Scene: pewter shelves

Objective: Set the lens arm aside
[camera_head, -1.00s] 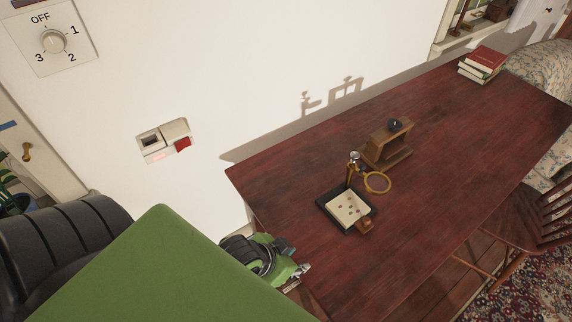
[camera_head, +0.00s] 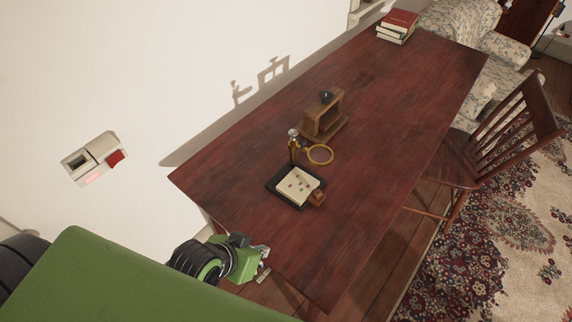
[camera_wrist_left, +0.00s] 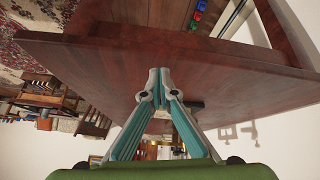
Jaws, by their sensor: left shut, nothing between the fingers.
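The ring sits out to the right of the post, beside the pad. My left gripper (camera_head: 264,272) is shut and empty, low at the table's near left edge, apart from the tray and the lens arm. My right gripper is not in view.
The dark red table (camera_head: 390,130) is mostly bare. A small wooden stand with a dark knob (camera_head: 323,115) is behind the lens arm. Stacked books (camera_head: 396,27) lie at the far end. A wooden chair (camera_head: 500,140) stands at the right side. A wall runs along the left.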

